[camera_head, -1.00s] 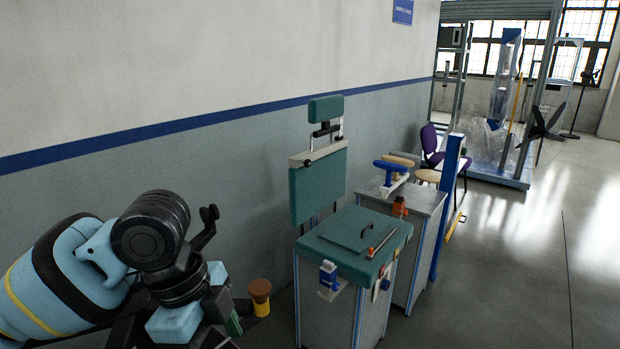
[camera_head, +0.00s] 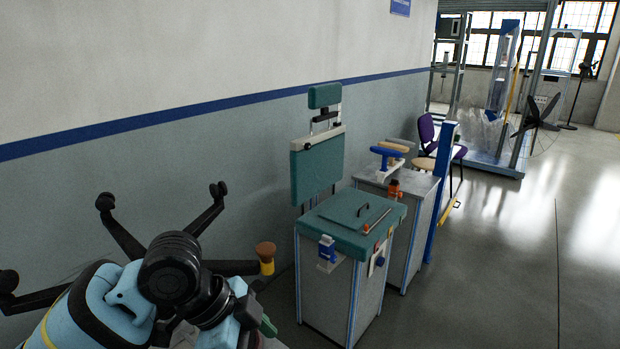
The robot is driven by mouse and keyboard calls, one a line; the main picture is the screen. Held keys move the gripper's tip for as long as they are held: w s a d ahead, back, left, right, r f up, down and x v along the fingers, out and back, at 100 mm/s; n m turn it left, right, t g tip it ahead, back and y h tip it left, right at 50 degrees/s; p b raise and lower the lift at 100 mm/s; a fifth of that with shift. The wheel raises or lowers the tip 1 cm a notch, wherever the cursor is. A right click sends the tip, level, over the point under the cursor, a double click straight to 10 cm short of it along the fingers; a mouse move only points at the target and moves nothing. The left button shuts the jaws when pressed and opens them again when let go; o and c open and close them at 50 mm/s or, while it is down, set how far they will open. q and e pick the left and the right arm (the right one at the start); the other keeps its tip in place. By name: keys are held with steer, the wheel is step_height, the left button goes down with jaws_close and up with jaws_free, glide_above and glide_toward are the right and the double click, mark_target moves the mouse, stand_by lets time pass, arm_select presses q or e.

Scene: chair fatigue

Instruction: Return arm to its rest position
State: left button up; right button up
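My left arm (camera_head: 170,275), light blue with black joints, comes in at the lower left. It is bent, and its wrist end points toward the lower middle of the picture. My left gripper (camera_head: 254,325) is partly in view at the bottom edge, with a small green part at its end. Its fingers are too dark and too cut off to show whether they are open or shut. I see nothing clearly held there. My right arm and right gripper are not in view.
Black star-shaped chair legs (camera_head: 123,238) stand behind my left arm. A brown-topped yellow knob (camera_head: 266,259) is close to the wrist. A green-topped cabinet (camera_head: 345,228) with tools stands to the right, with a grey cabinet (camera_head: 399,182) behind. Floor at the right is clear.

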arm_select(q)
steer(key=w+d+f+n+t+h, duration=0.2)
steer(key=d+f+n+t+h, duration=0.15)
steer(key=f+n, duration=0.45)
steer(key=s+a+f+n+t+y, duration=0.2)
steer(key=a+f+n+t, duration=0.15)
steer(key=f, duration=0.85)
steer(key=s+a+f+n+t+y, duration=0.1)
steer(key=s+a+f+n+y, duration=0.1)
steer(key=s+a+f, duration=0.4)
steer(key=s+a+f+n+t+y, duration=0.1)
steer(key=s+a+f+n+y, duration=0.1)
steer(key=s+a+f, duration=0.5)
steer(key=s+y, duration=0.1)
steer(key=s, duration=0.3)
steer(key=shift+s+a+f+y, duration=0.15)
steer(key=shift+a+f+y, duration=0.1)
steer(key=shift+f+y, duration=0.1)
